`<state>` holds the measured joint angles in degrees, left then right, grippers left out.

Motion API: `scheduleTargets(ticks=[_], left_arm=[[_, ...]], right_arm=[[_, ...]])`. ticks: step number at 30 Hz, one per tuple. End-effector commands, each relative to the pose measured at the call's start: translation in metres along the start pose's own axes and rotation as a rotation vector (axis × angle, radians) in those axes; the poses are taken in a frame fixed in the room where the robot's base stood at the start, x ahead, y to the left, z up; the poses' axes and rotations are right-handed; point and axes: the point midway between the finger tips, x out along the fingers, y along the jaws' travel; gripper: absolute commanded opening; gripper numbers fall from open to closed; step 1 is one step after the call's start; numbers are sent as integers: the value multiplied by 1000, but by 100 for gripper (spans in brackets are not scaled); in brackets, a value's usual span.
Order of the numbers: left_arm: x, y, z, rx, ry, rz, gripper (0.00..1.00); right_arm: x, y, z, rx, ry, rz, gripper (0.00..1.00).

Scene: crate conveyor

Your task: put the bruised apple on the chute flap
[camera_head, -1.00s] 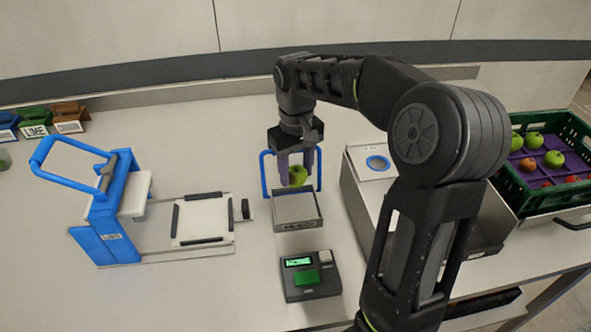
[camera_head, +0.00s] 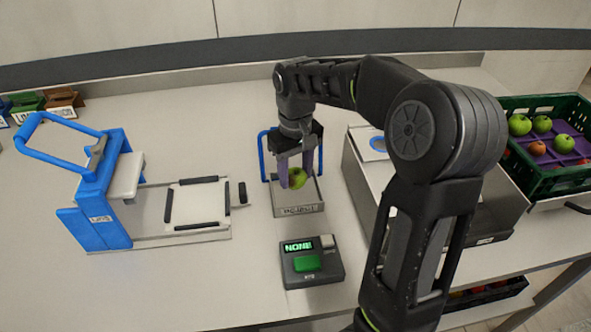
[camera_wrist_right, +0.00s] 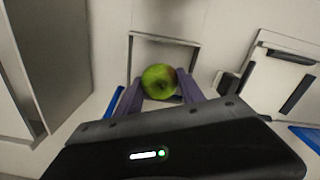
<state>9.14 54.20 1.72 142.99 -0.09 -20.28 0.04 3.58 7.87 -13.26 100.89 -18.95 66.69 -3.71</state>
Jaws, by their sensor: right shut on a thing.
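My right gripper (camera_head: 299,172) is shut on a green apple (camera_head: 297,178). In the right wrist view the apple (camera_wrist_right: 158,80) sits between the fingers and has a brownish patch on its right side. The apple is just above or inside a small grey metal tray with a label on its front (camera_head: 299,211), which seems to be the chute flap; I cannot tell whether they touch. A blue hoop (camera_head: 263,157) stands behind the tray. The tray's frame (camera_wrist_right: 163,38) also shows in the right wrist view. My left gripper is out of view.
A box with a green button (camera_head: 307,263) and a display reading "NONE" stands in front of the tray. A blue press (camera_head: 95,205) is at left. A grey metal bin (camera_head: 360,170) is at right, partly behind my arm. A green crate (camera_head: 573,181) holds several fruits.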

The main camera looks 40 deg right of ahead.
Motion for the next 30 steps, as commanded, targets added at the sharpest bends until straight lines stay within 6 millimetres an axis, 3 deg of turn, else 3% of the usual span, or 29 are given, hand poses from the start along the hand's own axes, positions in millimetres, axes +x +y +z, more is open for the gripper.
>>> scheduleTargets(ticks=[7, 30], left_arm=[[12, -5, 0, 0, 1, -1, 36], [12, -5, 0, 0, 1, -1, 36]], right_arm=[[18, 0, 0, 0, 0, 0, 5], [19, 0, 0, 0, 0, 0, 5]])
